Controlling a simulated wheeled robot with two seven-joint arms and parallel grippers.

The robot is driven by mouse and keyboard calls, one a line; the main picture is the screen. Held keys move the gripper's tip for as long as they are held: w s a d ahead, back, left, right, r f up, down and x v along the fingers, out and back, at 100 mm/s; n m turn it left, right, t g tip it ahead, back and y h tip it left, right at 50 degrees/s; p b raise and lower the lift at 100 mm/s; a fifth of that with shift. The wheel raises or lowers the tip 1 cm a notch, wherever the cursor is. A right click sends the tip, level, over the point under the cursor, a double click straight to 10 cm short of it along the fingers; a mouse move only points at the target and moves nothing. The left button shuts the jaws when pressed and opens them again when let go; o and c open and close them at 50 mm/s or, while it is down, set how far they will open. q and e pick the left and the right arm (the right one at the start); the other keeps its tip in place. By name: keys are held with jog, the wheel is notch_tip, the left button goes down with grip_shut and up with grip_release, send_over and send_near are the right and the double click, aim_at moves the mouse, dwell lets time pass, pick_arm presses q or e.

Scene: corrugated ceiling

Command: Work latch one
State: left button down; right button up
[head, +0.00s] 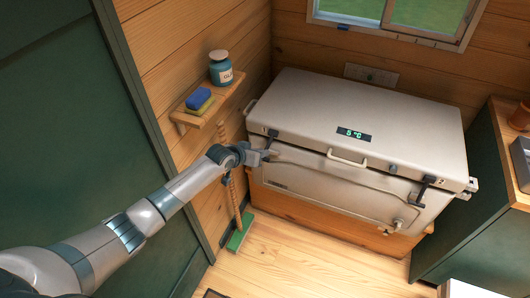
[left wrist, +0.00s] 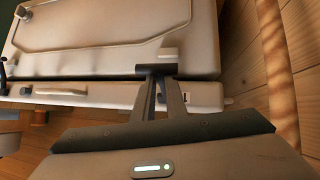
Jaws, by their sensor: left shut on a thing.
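A cream chest cooler (head: 350,110) stands against the wooden wall, its lid down and its display reading 5 °C. A dark latch (head: 272,134) sits at the left of its front, and a second dark latch (head: 421,190) sits at the right. My left gripper (head: 268,153) is at the left latch. In the left wrist view its fingers (left wrist: 160,95) are nearly together, shut on the dark latch (left wrist: 157,69) at the lid seam. The fingers hide part of this latch. My right gripper is not in view.
A wooden shelf (head: 205,110) with a blue jar (head: 221,70) and a sponge (head: 199,98) is on the wall above my left forearm. A broom (head: 240,232) stands beside the cooler. A green cabinet (head: 470,190) is at the right.

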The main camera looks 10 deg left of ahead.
pick_arm(q)
jog(key=shift+w+d+r, duration=0.1)
jog(key=shift+w+r, duration=0.15)
jog(key=shift+r, duration=0.2)
jog(key=shift+w+d+r, duration=0.1)
jog(key=shift+w+r, duration=0.15)
jog(key=shift+r, duration=0.2)
jog(key=c, duration=2.1)
grip_release()
jog(key=shift+d+f, duration=0.15)
jog(key=shift+f, duration=0.25)
jog(key=shift+s+a+r+p, duration=0.15)
jog(key=shift+s+a+p, duration=0.15)
jog(key=shift+p, duration=0.05)
jog(key=shift+s+a+r+p, duration=0.2)
jog(key=shift+s+r+p, duration=0.2)
jog(key=shift+p, duration=0.3)
jog(key=shift+p+v, duration=4.1)
jog(key=shift+v, duration=3.75)
jog(key=shift+d, duration=0.2)
